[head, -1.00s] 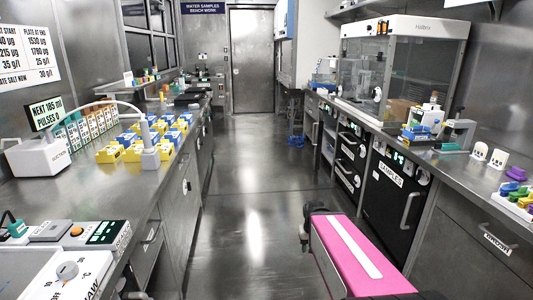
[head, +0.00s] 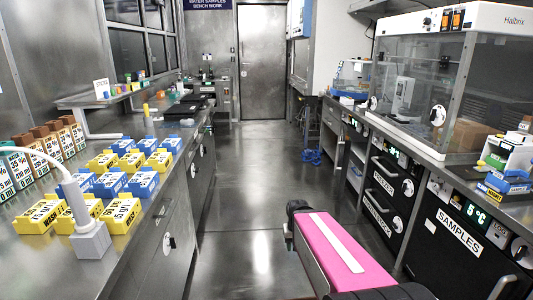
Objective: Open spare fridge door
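No label reading "spare" is legible on any fridge door. Under the right bench, a black door labelled SAMPLES (head: 455,243) is shut, with a lit panel above it reading 5 °C (head: 476,211). Its handle (head: 502,287) is partly cut by the lower frame edge. Beyond it are two black fronts, one above the other, with white labels: an upper one (head: 389,172) and a lower one (head: 374,207). Both appear shut. My pink arm link lies low in the middle, apart from these fronts. My gripper's fingers cannot be made out in view.
The aisle floor (head: 255,180) is clear up to the closed metal door (head: 262,65). The left bench (head: 150,245) carries blue and yellow boxes (head: 130,172). The right bench holds a clear-walled cabinet (head: 440,90). Blue items (head: 312,156) lie on the floor by the right bench.

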